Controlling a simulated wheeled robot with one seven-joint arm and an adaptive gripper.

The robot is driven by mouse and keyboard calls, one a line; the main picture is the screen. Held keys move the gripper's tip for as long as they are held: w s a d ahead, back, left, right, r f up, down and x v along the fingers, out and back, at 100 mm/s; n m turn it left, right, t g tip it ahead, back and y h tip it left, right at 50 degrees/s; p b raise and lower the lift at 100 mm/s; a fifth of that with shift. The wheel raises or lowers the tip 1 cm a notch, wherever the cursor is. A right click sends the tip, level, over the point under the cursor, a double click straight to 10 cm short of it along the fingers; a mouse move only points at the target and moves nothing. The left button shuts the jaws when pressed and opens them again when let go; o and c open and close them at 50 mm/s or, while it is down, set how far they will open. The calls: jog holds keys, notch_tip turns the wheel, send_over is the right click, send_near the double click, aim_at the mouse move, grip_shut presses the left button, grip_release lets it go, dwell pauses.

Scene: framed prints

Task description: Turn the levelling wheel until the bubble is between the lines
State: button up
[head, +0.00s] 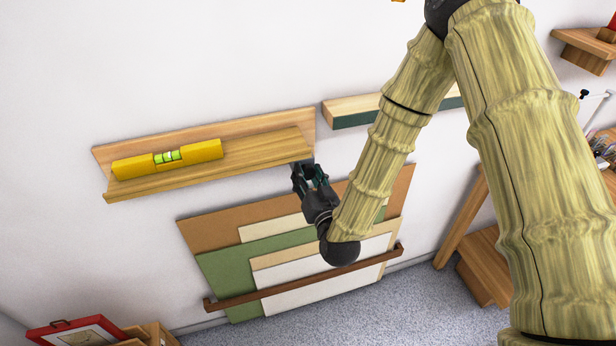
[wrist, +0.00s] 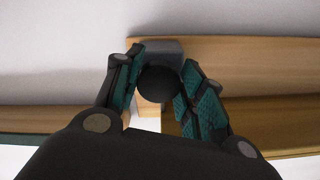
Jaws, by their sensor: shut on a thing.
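A yellow spirit level (head: 195,155) lies on a wooden picture ledge (head: 250,155) in the head view. Its green vial (head: 167,156) shows near the middle of the level; the bubble is too small to place against the lines. My gripper (head: 309,175) is at the right end of the ledge. In the wrist view, my gripper (wrist: 160,88) is shut on a round black wheel (wrist: 158,84) between its teal-padded fingers. A grey block (wrist: 165,46) sits behind the wheel. The wheel is mostly hidden by my gripper in the head view.
A second ledge (head: 350,111) is on the wall to the right, behind my arm. Below, several coloured boards (head: 225,243) lean behind a brown rail (head: 300,285). A red framed print (head: 75,333) stands at the lower left. The wall above the ledge is clear.

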jog(key=shift+f, duration=0.1)
jog(key=n+b, duration=0.2)
jog(key=shift+f+n, duration=0.1)
jog(key=shift+n, duration=0.2)
jog(key=shift+d+n+b, duration=0.1)
jog(key=shift+n+b, duration=0.75)
jog(key=shift+n, duration=0.65)
jog(key=o, duration=1)
jog(key=v, duration=1.2)
